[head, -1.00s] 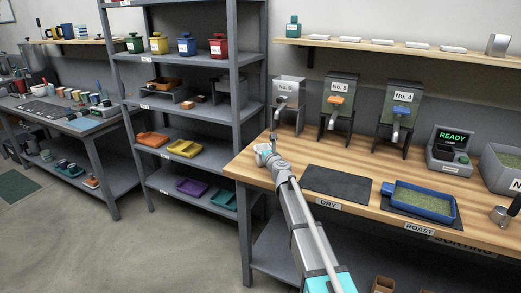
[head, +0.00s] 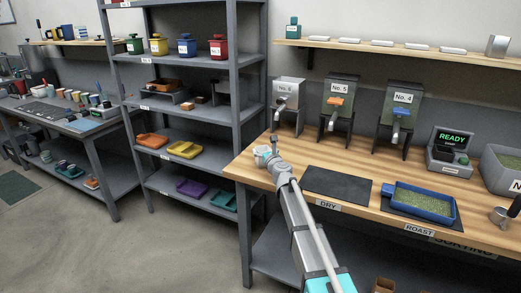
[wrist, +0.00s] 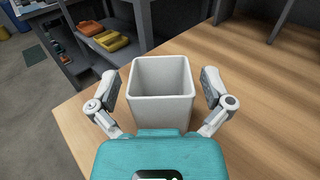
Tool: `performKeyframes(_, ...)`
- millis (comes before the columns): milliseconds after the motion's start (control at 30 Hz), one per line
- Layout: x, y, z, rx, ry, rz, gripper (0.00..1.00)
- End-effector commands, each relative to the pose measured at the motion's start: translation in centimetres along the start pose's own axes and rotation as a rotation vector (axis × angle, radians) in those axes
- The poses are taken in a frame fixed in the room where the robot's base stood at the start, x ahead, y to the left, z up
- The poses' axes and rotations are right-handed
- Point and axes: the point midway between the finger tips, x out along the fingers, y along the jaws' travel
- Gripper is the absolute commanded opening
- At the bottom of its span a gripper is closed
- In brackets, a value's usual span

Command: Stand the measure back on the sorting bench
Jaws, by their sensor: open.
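The measure, a white square open-topped cup (wrist: 161,109), stands upright between my gripper's fingers in the wrist view, and it looks empty. My gripper (wrist: 166,90) is open, one finger on each side of the cup with a gap showing at both sides. The cup's base is hidden behind the gripper's teal body. The wooden sorting bench (wrist: 262,128) lies around and below it. In the head view my gripper (head: 266,154) is over the left end of the sorting bench (head: 285,171), and the arm hides most of the cup.
A dark DRY mat (head: 338,181) lies right of my gripper. A blue tray of beans (head: 423,203) sits on the ROAST mat. Dispensers, including No. 5 (head: 338,97), stand behind. The bench's left edge is close to the cup. A grey shelf rack (head: 240,75) stands left.

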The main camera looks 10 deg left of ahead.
Motion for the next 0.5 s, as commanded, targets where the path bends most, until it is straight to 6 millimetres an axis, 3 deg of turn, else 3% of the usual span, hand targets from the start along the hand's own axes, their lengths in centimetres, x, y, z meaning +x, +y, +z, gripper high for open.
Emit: performKeyframes(500, -8.2, 0.1, 0.0, 0.0, 0.0, -0.001, 1.0)
